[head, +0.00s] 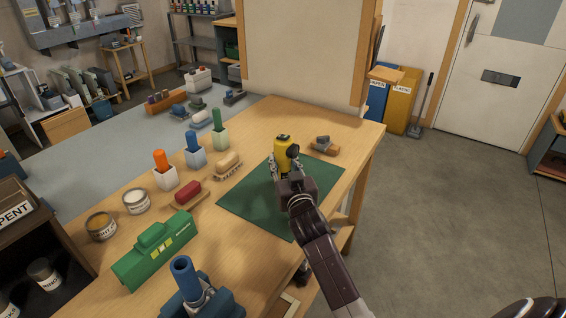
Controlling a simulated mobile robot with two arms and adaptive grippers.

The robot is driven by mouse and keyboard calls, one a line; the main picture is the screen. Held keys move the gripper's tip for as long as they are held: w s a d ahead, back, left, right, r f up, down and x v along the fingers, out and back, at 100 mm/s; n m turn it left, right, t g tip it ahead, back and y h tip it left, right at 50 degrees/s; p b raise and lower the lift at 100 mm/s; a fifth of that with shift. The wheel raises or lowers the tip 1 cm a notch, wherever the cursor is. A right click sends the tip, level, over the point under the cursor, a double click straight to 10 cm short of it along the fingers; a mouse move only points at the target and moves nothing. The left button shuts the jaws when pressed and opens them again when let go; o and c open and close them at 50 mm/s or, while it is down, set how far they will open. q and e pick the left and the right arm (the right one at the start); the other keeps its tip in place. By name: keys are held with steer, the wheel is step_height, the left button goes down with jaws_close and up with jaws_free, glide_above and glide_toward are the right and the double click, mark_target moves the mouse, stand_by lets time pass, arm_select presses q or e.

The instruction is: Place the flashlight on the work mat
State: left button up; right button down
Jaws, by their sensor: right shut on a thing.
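The green work mat (242,200) lies flat on the wooden workbench. A yellow thing with a dark top (283,146), which looks like the flashlight, stands upright over the mat's far part. My right gripper (286,168) is shut on it, reaching in from the lower right. The gripper and wrist hide its lower part, so I cannot tell whether it touches the mat.
Brushes (228,163), colored-handled tools in holders (193,152), tins (136,202) and a green box-like thing (155,250) stand left of the mat. A small block-like tool (324,146) lies beyond its right corner. A blue tube (182,270) stands at the near edge.

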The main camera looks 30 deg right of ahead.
steer(key=shift+s+a+f, duration=0.1)
steer(key=shift+f, duration=0.55)
steer(key=c, duration=1.4)
jaws_free()
steer(key=shift+f, duration=0.3)
steer(key=shift+c, duration=0.2)
steer(key=shift+r, duration=0.1)
steer(key=shift+r+p, duration=0.35)
steer(key=shift+r, duration=0.1)
steer(key=v, duration=0.7)
steer(key=b+v, duration=0.1)
steer(key=v, duration=0.3)
steer(key=shift+r, duration=0.25)
steer(key=shift+s+r, duration=0.15)
steer(key=shift+s, duration=0.2)
